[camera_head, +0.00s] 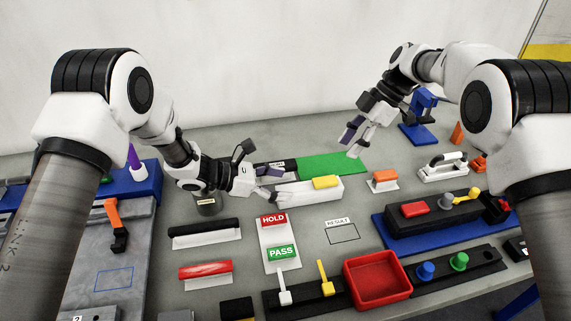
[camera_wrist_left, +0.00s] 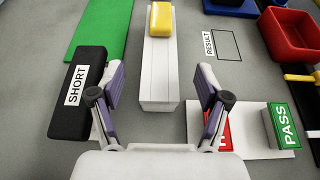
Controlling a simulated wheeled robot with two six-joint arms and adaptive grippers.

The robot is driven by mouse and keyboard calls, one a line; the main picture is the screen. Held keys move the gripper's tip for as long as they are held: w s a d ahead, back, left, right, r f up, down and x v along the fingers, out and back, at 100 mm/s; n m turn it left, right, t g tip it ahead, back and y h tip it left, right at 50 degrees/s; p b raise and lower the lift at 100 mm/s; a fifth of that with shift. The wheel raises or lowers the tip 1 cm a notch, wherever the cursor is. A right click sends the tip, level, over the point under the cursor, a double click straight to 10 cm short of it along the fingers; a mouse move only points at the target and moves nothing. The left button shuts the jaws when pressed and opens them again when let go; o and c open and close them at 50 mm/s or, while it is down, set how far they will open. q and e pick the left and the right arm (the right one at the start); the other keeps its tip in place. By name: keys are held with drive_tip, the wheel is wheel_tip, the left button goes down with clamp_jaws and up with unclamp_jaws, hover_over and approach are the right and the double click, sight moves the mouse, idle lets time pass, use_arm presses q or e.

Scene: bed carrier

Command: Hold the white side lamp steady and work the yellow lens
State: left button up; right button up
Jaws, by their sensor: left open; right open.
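The white side lamp (camera_head: 308,192) is a long white block lying on the table. Its yellow lens (camera_head: 325,182) sits on top, toward its right end. In the left wrist view, the lamp (camera_wrist_left: 158,72) runs away from me with the lens (camera_wrist_left: 161,18) at the far end. My left gripper (camera_head: 272,184) is open at the lamp's left end. In the left wrist view its fingers (camera_wrist_left: 160,82) stand on either side of the block, apart from it. My right gripper (camera_head: 351,144) is open and empty, above the green mat's right end, behind the lamp.
A green mat (camera_head: 330,163) and a black block labelled SHORT (camera_wrist_left: 78,95) lie beside the lamp. HOLD (camera_head: 273,220) and PASS (camera_head: 281,252) buttons stand in front, with a RESULT outline (camera_head: 342,234) to their right. A red tray (camera_head: 377,281) is nearer.

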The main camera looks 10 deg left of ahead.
sight(304, 188)
use_arm(q)
drive_tip(key=x, duration=0.7)
drive_tip(key=shift+w+d+f, duration=0.15)
drive_tip(key=shift+d+f, duration=0.1)
drive_tip(key=shift+r, duration=0.1)
drive_tip(key=c, duration=1.4)
drive_tip(key=shift+o, duration=0.2)
